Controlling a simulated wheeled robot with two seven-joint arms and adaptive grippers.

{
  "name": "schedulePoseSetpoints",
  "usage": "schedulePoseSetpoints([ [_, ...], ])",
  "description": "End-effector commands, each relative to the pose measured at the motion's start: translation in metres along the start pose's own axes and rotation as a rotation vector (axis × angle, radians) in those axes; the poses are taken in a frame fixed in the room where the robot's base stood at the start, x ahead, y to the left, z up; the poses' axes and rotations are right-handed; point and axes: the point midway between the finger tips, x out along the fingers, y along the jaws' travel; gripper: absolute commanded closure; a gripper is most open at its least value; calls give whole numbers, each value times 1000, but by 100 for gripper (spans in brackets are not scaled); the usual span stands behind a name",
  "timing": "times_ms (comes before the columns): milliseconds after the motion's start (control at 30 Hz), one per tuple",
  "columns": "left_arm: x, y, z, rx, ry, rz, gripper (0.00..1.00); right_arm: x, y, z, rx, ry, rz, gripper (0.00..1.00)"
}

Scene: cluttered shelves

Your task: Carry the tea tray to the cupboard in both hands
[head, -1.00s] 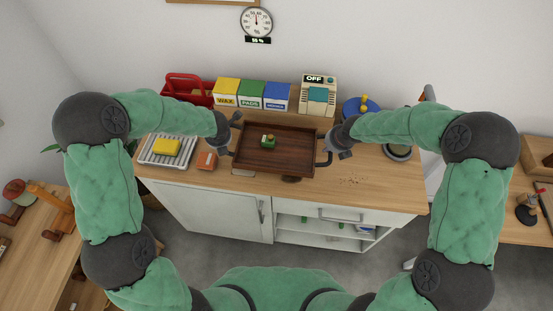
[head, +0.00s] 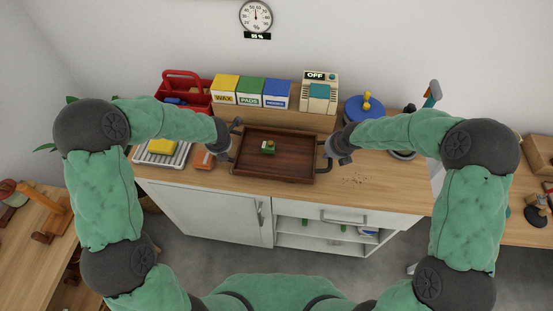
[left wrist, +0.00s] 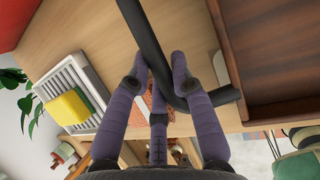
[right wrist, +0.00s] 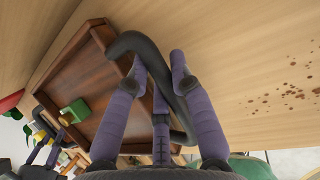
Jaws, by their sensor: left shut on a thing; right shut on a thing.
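The brown wooden tea tray (head: 297,162) is level at the worktop's middle, with dark handles at its two ends. I cannot tell if it rests on the worktop or is just above it. A small green object (head: 268,147) stands on it. My left gripper (head: 233,141) is shut on the left handle (left wrist: 146,35). My right gripper (head: 333,148) is shut on the right handle (right wrist: 127,43). The tray also shows in both wrist views (left wrist: 280,50) (right wrist: 110,120). The white cupboard (head: 215,212) is below the worktop, with a shut left door and open shelves at right.
Behind the tray are labelled boxes (head: 251,95), a red caddy (head: 182,82) and a beige device with an OFF sign (head: 318,95). A white rack (head: 142,158) with a yellow block (head: 160,147) is left. Brown crumbs (head: 354,181) lie on bare worktop at right.

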Motion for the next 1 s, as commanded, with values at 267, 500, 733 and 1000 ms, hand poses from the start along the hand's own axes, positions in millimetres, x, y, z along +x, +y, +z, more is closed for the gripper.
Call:
schedulePoseSetpoints([
  [267, 7, -3, -3, 2, 0, -2, 53, 7, -1, -3, 0, -1, 1, 53],
  [500, 7, -2, -3, 1, 0, -1, 53, 7, -1, -2, 0, -1, 1, 53],
  [733, 4, -1, -2, 0, 0, 0, 53, 4, -1, -1, 0, -1, 0, 53],
  [1000, -14, 3, 6, 0, 0, 0, 53, -14, 3, 6, 0, -1, 0, 53],
])
